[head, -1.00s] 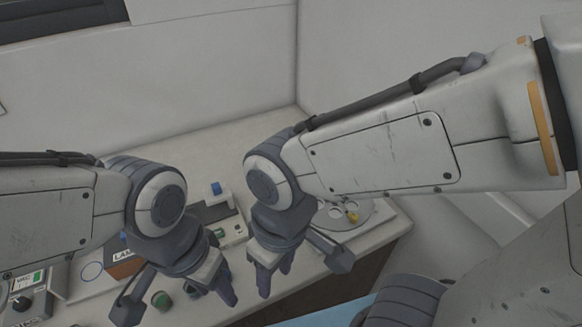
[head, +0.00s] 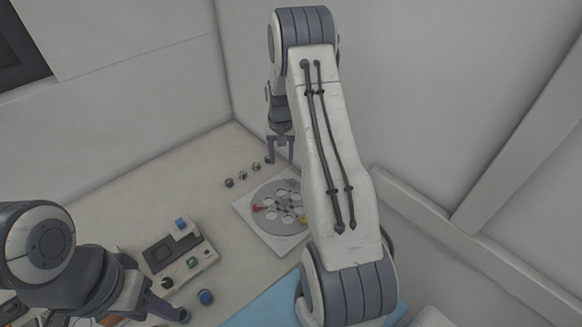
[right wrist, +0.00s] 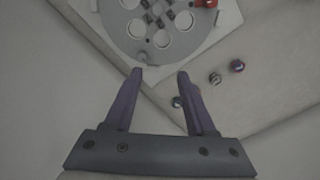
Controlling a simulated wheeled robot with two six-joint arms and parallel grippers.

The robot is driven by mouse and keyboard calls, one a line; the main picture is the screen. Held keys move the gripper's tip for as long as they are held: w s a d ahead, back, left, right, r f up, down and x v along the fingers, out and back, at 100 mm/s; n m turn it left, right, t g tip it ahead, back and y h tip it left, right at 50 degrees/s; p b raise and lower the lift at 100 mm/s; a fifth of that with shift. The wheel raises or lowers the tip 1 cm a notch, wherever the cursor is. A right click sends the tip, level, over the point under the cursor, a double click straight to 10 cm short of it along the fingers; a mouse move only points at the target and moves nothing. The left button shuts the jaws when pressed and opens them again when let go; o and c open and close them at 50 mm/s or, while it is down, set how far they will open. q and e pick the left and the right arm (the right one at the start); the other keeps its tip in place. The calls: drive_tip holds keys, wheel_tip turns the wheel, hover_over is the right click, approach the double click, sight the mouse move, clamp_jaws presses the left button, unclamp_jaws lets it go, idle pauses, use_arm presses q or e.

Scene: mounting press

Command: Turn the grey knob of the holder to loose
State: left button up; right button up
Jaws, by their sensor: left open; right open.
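The holder is a grey round disc (head: 268,192) with several round holes, on a pale square plate (head: 277,243) at the table's back right. The disc also shows at the top of the right wrist view (right wrist: 127,42). A small grey part (right wrist: 143,57) sits near its rim; I cannot tell for sure whether it is the knob. Red and yellow parts also sit on the disc. My right gripper (head: 281,157) is open and empty above and behind the disc; its fingertips (right wrist: 160,72) point toward the rim. My left gripper (head: 165,308) is open at the lower left, away from the holder.
Several small round pieces (head: 242,174) stand in a row behind the holder, near my right fingers. A round blue item (head: 205,297) is near the table's front edge.

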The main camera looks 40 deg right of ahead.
sight(293, 180)
drive_tip(key=shift+m, duration=0.5)
drive_tip(key=d+f+p, duration=0.1)
drive_tip(key=f, duration=0.2)
drive_tip(key=d+f+p, duration=0.1)
drive_tip(key=f, duration=0.3)
drive_tip(key=s+d+f+p, duration=0.1)
drive_tip(key=d+f+p, duration=0.1)
drive_tip(key=f, duration=0.1)
drive_tip(key=shift+f, duration=1.05)
clamp_jaws()
drive_tip(key=n+b, duration=0.2)
drive_tip(key=b, duration=0.1)
drive_tip(key=shift+w+f+n, duration=0.1)
drive_tip(key=shift+f+n, duration=0.2)
drive_tip(key=shift+n, duration=0.1)
drive_tip(key=shift+r+n+b, duration=0.15)
drive_tip(key=shift+n+b, duration=0.45)
drive_tip(key=shift+n, duration=0.2)
drive_tip(key=shift+r, duration=0.15)
